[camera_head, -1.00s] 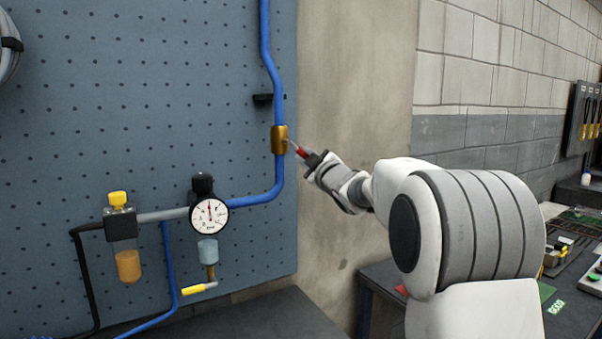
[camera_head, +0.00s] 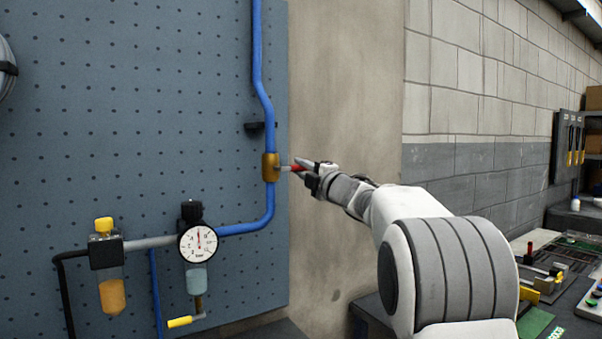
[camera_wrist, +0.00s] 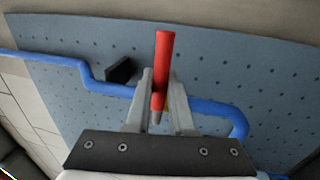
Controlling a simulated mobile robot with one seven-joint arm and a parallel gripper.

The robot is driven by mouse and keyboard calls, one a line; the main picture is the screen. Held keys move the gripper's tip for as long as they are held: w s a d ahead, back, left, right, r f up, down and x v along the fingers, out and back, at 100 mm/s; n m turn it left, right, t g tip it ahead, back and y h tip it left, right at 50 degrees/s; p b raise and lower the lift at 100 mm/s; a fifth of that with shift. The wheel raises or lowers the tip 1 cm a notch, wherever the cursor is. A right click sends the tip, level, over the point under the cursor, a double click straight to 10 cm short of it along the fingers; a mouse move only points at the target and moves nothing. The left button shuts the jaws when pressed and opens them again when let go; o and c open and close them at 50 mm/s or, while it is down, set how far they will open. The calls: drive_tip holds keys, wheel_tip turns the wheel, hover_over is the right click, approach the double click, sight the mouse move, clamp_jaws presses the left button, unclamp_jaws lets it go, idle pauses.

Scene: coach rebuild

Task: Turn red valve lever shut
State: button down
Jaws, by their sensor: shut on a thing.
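The brass valve body (camera_head: 270,167) sits on the vertical blue pipe near the panel's right edge. Its lever has a metal stem and a red grip (camera_head: 296,168), and points right from the valve, about level in the head view and crosswise to the pipe. My gripper (camera_head: 304,168) is shut on the red lever from the right side. In the wrist view the red lever (camera_wrist: 164,58) runs between my gripper's fingers (camera_wrist: 160,92), with its red end past the tips.
A blue pegboard (camera_head: 130,130) carries the pipe (camera_head: 263,90), a small black bracket (camera_head: 254,127), a pressure gauge (camera_head: 198,244) and a filter bowl (camera_head: 112,295) below left. A bench with parts (camera_head: 560,310) stands at the lower right.

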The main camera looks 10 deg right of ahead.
drive_tip(key=shift+r, duration=0.2)
idle(0.3)
drive_tip(key=c, duration=0.8)
unclamp_jaws()
drive_tip(key=shift+f, duration=0.1)
drive_tip(key=shift+s+d+f, duration=0.15)
drive_tip(key=shift+s+d, duration=0.05)
drive_tip(key=shift+s, duration=0.3)
drive_tip(key=b+v, duration=0.2)
drive_tip(key=v, duration=1.4)
drive_tip(key=shift+s, duration=0.1)
